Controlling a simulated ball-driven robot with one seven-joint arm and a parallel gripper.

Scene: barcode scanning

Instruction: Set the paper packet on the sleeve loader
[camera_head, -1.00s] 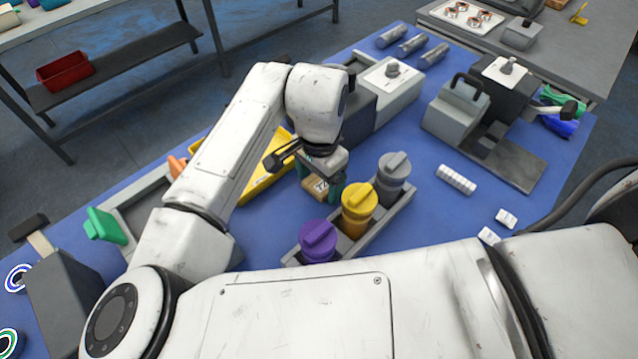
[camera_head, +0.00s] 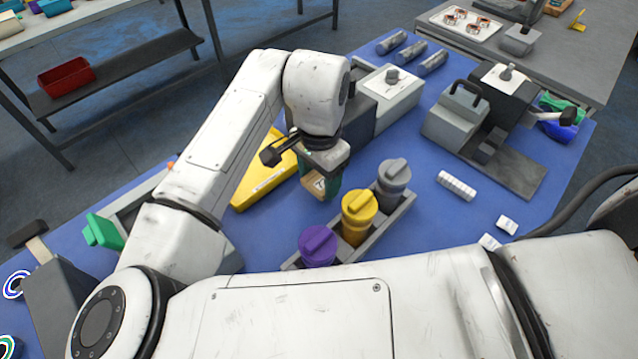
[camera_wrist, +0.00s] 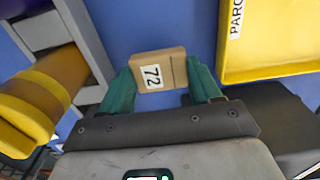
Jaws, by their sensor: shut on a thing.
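A small brown packet (camera_head: 312,184) with a white label reading 72 is between the green fingers of my gripper (camera_head: 322,186). In the wrist view the packet (camera_wrist: 174,61) sits between both fingertips of my gripper (camera_wrist: 160,78), over the blue table top; its height is hard to judge. My gripper is shut on it. In the head view my wrist hides part of the packet. No part is marked as the sleeve loader; a grey machine with a flat plate (camera_head: 515,170) stands at the right, and a grey-white box unit (camera_head: 392,98) stands behind my gripper.
A rack (camera_head: 401,212) with purple, yellow and grey lidded canisters stands just right of my gripper. A yellow tray (camera_head: 262,186) lies to its left. White blocks (camera_head: 457,182) lie farther right. Blue table surface between rack and grey machine is mostly clear.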

